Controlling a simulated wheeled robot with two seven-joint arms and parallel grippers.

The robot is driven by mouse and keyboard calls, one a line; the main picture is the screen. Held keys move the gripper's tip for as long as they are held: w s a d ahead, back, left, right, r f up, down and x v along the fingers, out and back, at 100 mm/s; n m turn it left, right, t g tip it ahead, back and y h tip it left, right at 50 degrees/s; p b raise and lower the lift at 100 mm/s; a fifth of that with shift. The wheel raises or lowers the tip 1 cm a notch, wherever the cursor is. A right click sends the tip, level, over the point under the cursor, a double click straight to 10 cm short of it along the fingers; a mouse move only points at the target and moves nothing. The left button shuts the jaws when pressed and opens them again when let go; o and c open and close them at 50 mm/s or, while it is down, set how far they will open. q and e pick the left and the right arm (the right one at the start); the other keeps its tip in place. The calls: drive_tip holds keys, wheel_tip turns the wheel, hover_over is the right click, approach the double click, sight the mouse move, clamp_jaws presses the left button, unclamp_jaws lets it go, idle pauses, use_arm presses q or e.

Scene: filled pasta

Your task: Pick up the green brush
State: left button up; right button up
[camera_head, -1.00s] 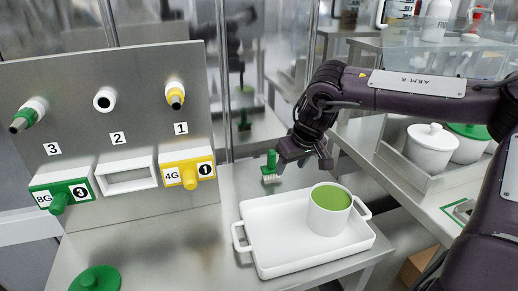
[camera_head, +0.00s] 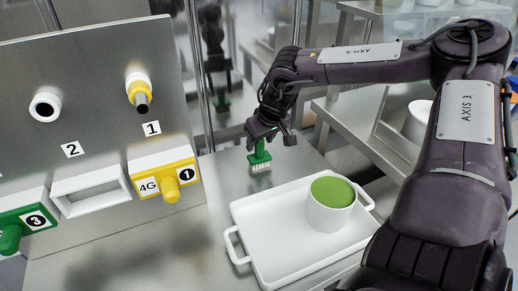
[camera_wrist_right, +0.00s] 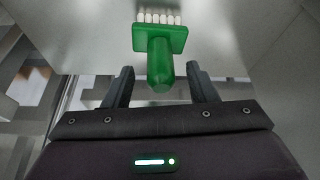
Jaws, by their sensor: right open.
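The green brush (camera_head: 260,157) stands upright on the steel table behind the white tray, white bristles down and handle up. My right gripper (camera_head: 268,134) is above it, with its fingers at the top of the handle. In the right wrist view, the brush (camera_wrist_right: 160,55) has its handle end between the two fingers of my right gripper (camera_wrist_right: 160,88). The fingers are open, with a gap on each side of the handle. My left gripper is not in view.
A white tray (camera_head: 243,217) holds a white pot (camera_head: 330,212) with green contents, right in front of the brush. A steel panel (camera_head: 90,100) with numbered nozzles stands at the left, with a yellow holder (camera_head: 167,174) and a green holder (camera_head: 25,222).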

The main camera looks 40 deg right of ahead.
drive_tip(key=shift+x, duration=0.85)
drive_tip(key=shift+w, duration=0.15)
drive_tip(key=shift+r, duration=0.1)
drive_tip(key=c, duration=1.1)
